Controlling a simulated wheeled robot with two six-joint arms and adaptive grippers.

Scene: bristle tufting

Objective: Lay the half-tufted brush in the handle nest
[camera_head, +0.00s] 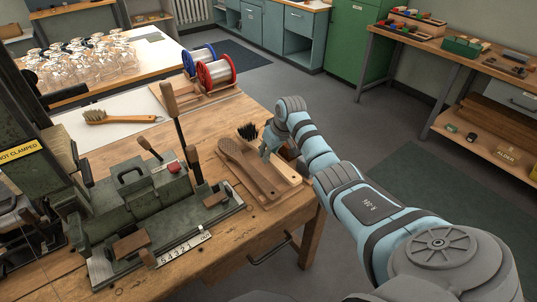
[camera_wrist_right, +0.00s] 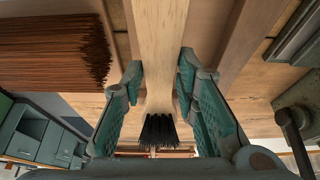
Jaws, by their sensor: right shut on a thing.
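The half-tufted brush has a pale wooden handle (camera_wrist_right: 162,50) and a black tuft (camera_wrist_right: 158,130); the tuft also shows in the head view (camera_head: 247,132). My right gripper (camera_head: 270,150) is shut on the brush, with one finger on each side of the pale wood in the wrist view (camera_wrist_right: 160,85). I cannot tell whether the brush touches the tray, or for certain that the tray is the handle nest. My left gripper is not in view.
A green iron fixture (camera_head: 135,205) with upright levers stands left of the tray. A finished-looking brush (camera_head: 120,117) lies on a white sheet behind it. Red and blue spools (camera_head: 214,72) stand at the back. Brown fibres (camera_wrist_right: 50,45) show left in the wrist view.

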